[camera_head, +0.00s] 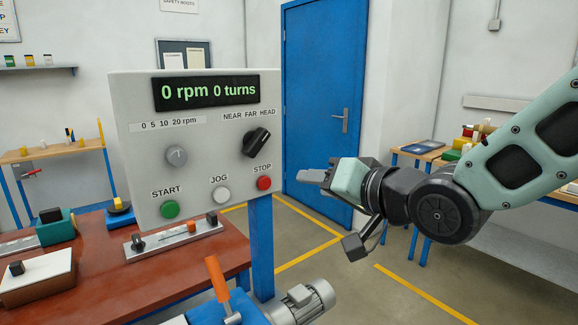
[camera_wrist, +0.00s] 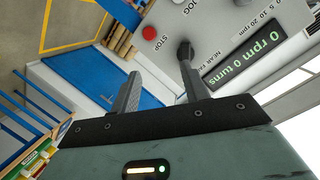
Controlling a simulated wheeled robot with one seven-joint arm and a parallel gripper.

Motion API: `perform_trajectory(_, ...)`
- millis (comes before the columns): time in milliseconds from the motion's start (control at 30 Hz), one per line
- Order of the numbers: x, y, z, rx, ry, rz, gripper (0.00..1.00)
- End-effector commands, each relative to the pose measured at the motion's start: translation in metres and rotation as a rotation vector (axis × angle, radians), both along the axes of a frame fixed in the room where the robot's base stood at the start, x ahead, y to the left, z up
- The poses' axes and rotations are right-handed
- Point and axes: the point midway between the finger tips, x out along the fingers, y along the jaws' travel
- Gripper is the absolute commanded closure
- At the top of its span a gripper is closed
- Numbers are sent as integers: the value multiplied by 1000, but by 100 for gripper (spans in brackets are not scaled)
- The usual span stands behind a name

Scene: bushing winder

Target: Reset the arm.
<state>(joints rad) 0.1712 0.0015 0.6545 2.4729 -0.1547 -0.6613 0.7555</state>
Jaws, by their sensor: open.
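My gripper (camera_head: 318,176) is at the right of the control panel in the head view, with its fingers pointing left toward the panel. In the wrist view my gripper (camera_wrist: 160,88) has its two fingers spread apart with nothing between them. The control panel (camera_head: 205,120) shows "0 rpm 0 turns" on its display (camera_head: 208,92). The fingers look apart from the panel.
A blue machine with an orange handle (camera_head: 216,279) and a grey motor (camera_head: 304,304) stands at the bottom. A red-brown table (camera_head: 95,270) holds several parts at the left. A blue door (camera_head: 322,90) is behind. Yellow-lined floor (camera_head: 350,280) is open at centre right.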

Motion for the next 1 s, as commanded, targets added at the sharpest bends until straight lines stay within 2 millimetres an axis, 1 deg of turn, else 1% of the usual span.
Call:
perform_trajectory(33, -12, 4, -18, -92, 53, 20, 55)
perform_trajectory(100, -32, 4, -46, -243, 140, 53, 55)
perform_trajectory(167, -53, 2, -70, -370, 218, 95, 55)
perform_trajectory(200, -68, -1, -84, -452, 270, 128, 55)
perform_trajectory(267, -93, -6, -102, -570, 348, 188, 55)
perform_trajectory(300, -111, -11, -113, -645, 402, 234, 55)
perform_trajectory(367, -138, -19, -126, -747, 479, 308, 55)
perform_trajectory(400, -156, -24, -133, -809, 526, 360, 55)
perform_trajectory(500, -194, -37, -143, -929, 630, 482, 55)
perform_trajectory(600, -222, -47, -147, -1005, 703, 579, 55)
perform_trajectory(733, -240, -54, -148, -1051, 751, 645, 55)
perform_trajectory(800, -243, -55, -148, -1058, 759, 656, 55)
perform_trajectory(1000, -243, -56, -148, -1057, 760, 655, 55)
